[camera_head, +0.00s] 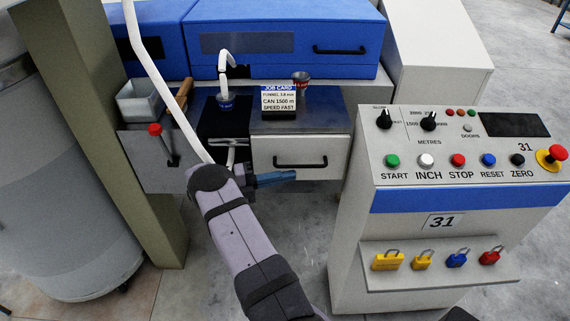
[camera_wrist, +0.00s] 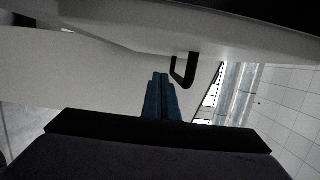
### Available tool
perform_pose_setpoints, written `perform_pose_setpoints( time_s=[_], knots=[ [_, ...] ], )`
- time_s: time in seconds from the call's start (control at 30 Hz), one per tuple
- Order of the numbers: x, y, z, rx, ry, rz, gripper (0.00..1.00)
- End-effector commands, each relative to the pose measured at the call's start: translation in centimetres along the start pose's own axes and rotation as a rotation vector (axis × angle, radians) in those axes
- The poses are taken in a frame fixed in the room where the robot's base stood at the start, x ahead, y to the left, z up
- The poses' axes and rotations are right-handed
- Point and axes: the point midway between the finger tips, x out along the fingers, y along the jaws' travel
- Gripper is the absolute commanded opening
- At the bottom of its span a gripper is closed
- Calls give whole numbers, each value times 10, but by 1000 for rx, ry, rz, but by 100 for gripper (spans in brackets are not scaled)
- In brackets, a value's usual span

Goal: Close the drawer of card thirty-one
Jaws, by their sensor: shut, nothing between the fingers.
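The drawer of card thirty-one has a pale front (camera_head: 330,150) with a black bar handle (camera_head: 300,163), in the middle of the head view. I cannot tell surely how far it stands out. My gripper (camera_head: 288,175) is shut and empty, its blue fingers just below the handle and in front of the drawer's lower edge. In the wrist view the shut fingers (camera_wrist: 160,82) point toward a pale surface, and the black handle (camera_wrist: 184,72) hangs just right of the tips. A small gap shows between tips and handle; contact with the drawer is not clear.
The control panel marked 31 (camera_head: 440,222) stands to the right, with padlocks on its ledge. A red-knobbed lever (camera_head: 155,130) and a large grey can (camera_head: 55,200) are at left.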

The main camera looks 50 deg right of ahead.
Motion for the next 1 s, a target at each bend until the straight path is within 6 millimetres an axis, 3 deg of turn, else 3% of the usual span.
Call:
perform_pose_setpoints(
  time_s=[0.07, 0.3, 0.5, 0.7, 1.0],
  knots=[
    [-7, -4, -9, -3, -1, -2, 0],
    [-59, 3, -8, 1, -1, -1, 0],
    [-87, 2, -9, -1, 2, -1, 0],
    [-100, 1, -9, -2, 4, -2, 0],
    [-102, 0, -9, -2, 5, -2, 0]
  ],
)
